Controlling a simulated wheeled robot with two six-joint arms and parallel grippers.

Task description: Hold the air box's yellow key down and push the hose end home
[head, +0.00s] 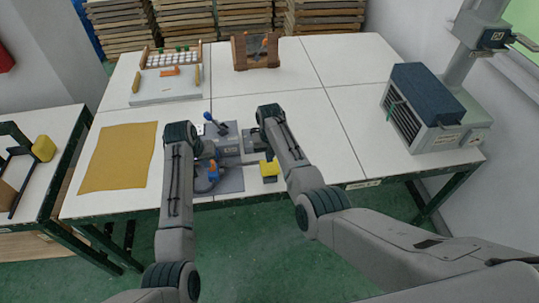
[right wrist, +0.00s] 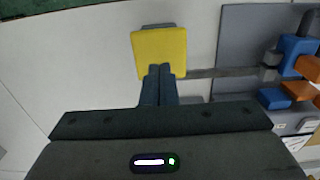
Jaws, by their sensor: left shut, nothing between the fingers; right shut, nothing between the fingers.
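The air box (head: 222,141) is a grey unit on a grey plate at the front middle of the table. Its yellow key (head: 269,169) sticks out on the right; it also shows in the right wrist view (right wrist: 158,48), with a grey bar running from it towards blue and orange fittings (right wrist: 298,66). My right gripper (right wrist: 160,70) is shut and empty, its tips over the key's near edge; I cannot tell whether they touch. My left gripper (head: 213,158) is shut and empty beside the blue and orange fitting (head: 213,172). I cannot clearly make out the hose end.
A blue-knobbed lever (head: 210,117) stands behind the box. A mustard mat (head: 118,157) lies left. A white rack (head: 170,85) and a brown wooden stand (head: 255,52) are at the back. A dark-topped machine (head: 428,105) is at the right. The table between is clear.

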